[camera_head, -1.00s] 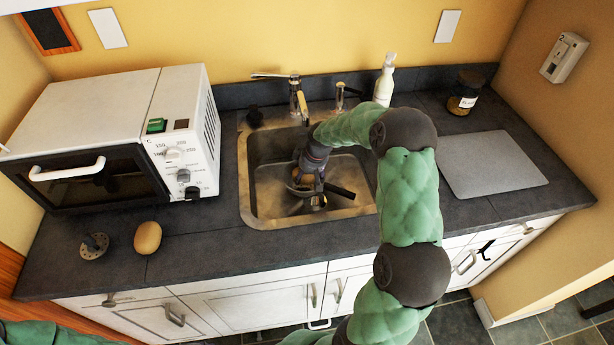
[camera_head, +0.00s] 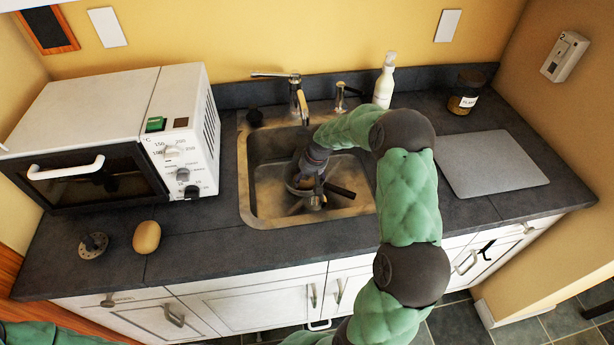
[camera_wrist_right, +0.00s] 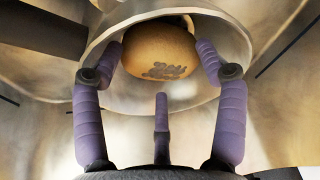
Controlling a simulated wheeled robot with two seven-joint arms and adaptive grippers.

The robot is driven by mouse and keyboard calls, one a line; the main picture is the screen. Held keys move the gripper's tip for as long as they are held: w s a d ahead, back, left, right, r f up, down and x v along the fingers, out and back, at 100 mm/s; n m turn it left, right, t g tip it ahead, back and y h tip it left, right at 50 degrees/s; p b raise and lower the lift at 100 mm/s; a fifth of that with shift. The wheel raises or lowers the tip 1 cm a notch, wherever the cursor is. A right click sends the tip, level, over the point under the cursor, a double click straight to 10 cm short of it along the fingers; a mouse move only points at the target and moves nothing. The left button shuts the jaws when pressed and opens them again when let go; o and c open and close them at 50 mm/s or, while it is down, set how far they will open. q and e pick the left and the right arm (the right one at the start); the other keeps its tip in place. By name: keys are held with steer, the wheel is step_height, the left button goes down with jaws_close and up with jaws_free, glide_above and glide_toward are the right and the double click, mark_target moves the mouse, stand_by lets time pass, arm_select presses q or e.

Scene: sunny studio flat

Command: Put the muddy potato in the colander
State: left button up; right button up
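A tan potato (camera_wrist_right: 160,52) with dark marks lies inside a shiny metal bowl-like vessel (camera_wrist_right: 98,52), which looks like the colander, in the right wrist view. In the head view the vessel (camera_head: 300,191) stands in the sink, its dark handle pointing right. My right gripper (camera_wrist_right: 160,65) reaches down into it. Its two side fingers stand spread, one on each side of the potato, and the middle finger ends short of it. In the head view the right gripper (camera_head: 308,178) is small and partly hidden. My left gripper is out of view; only a green arm part shows at lower left.
Another tan potato (camera_head: 146,237) and a small round grey item (camera_head: 93,246) lie on the counter. The white microwave (camera_head: 110,130) is left of the sink (camera_head: 250,190). The faucet (camera_head: 298,100) and soap bottle (camera_head: 385,82) stand behind. A grey board (camera_head: 492,165) and jar (camera_head: 465,95) are at right.

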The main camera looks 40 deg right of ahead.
steer(key=shift+r, duration=0.25)
steer(key=p+v, duration=0.4)
steer(key=v, duration=0.8)
steer(key=shift+r, duration=0.35)
